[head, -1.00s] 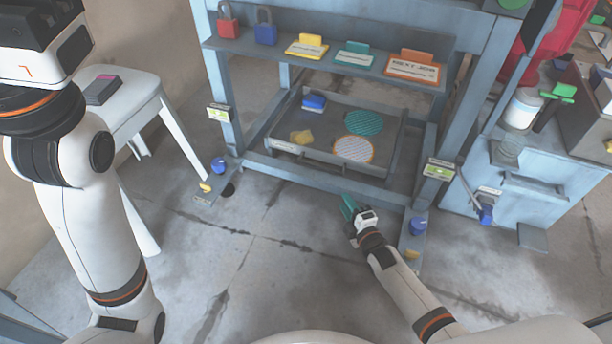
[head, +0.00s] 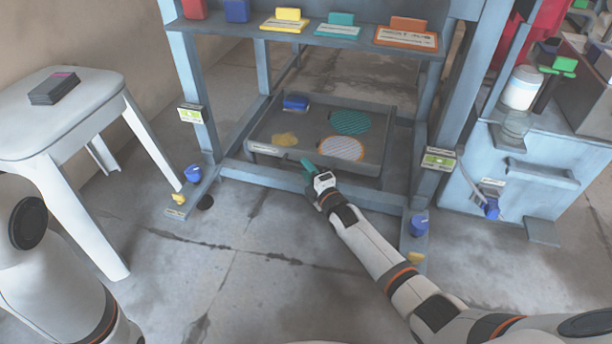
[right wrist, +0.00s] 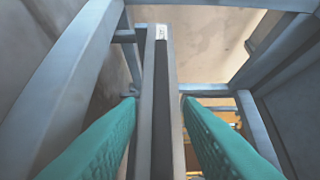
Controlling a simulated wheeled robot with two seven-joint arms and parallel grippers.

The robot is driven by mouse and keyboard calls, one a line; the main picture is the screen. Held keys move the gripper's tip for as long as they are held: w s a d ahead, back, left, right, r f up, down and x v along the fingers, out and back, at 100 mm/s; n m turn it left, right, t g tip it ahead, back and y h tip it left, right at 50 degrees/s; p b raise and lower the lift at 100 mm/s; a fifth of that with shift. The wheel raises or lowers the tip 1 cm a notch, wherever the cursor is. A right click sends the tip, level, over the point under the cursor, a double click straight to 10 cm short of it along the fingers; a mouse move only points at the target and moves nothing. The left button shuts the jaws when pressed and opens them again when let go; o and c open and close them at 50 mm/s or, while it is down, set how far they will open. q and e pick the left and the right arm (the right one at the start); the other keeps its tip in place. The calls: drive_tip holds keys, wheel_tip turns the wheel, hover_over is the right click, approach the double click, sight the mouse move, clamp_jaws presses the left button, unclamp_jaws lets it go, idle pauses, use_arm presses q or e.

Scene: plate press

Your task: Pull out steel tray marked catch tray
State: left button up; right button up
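The steel catch tray (head: 308,124) sits low inside the blue press frame. It holds a blue block (head: 295,102), a green disc (head: 350,121), a pale striped disc with an orange rim (head: 342,148) and a yellowish patch (head: 285,139). A small label (head: 264,149) is on its front wall, too small to read. My right gripper (head: 309,166) is at the middle of this front wall. In the right wrist view, its teal fingers (right wrist: 158,100) are apart, with the tray's wall (right wrist: 161,70) between them. Contact is not visible. My left gripper is out of view.
Frame legs with blue knobs (head: 193,173) stand on both sides. A white stool (head: 75,120) is at left, a blue cabinet (head: 530,185) at right. The floor in front is clear.

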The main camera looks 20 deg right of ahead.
drive_tip(key=shift+w+a, duration=0.1)
drive_tip(key=shift+w, duration=0.5)
clamp_jaws()
